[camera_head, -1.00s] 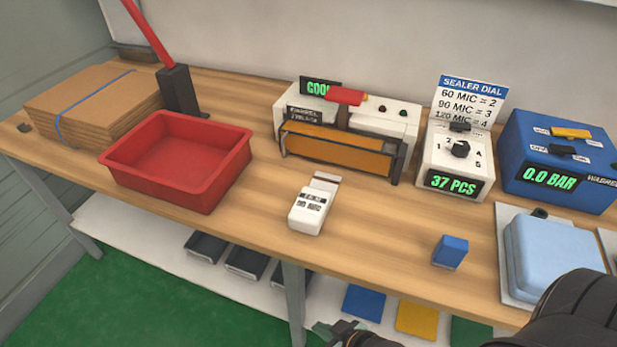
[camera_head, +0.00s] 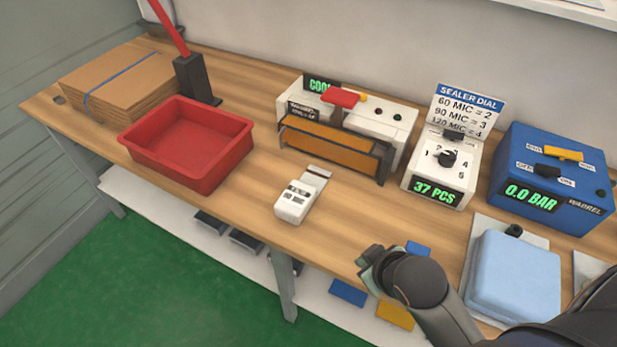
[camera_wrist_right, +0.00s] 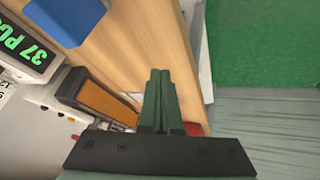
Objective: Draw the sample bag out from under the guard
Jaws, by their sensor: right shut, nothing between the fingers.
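A small white bag with a dark printed label (camera_head: 298,198) lies on the bench in front of the sealer (camera_head: 395,118). Its dark-striped far end is close to the sealer's amber guard (camera_head: 335,147); I cannot tell whether they touch. My right gripper (camera_head: 368,262) is near the bench's front edge, to the right of the bag and apart from it. In the right wrist view its green fingers (camera_wrist_right: 159,75) are together with nothing between them. The guard (camera_wrist_right: 104,101) also shows there, left of the fingers. My left gripper is not in view.
A red tray (camera_head: 190,178) and stacked cardboard (camera_head: 115,82) stand left. A dial box (camera_head: 445,178), a blue gauge box (camera_head: 550,185) and a pale blue pad (camera_head: 515,280) stand right. A blue block (camera_head: 418,248) is partly hidden behind my right gripper. Bench wood around the bag is clear.

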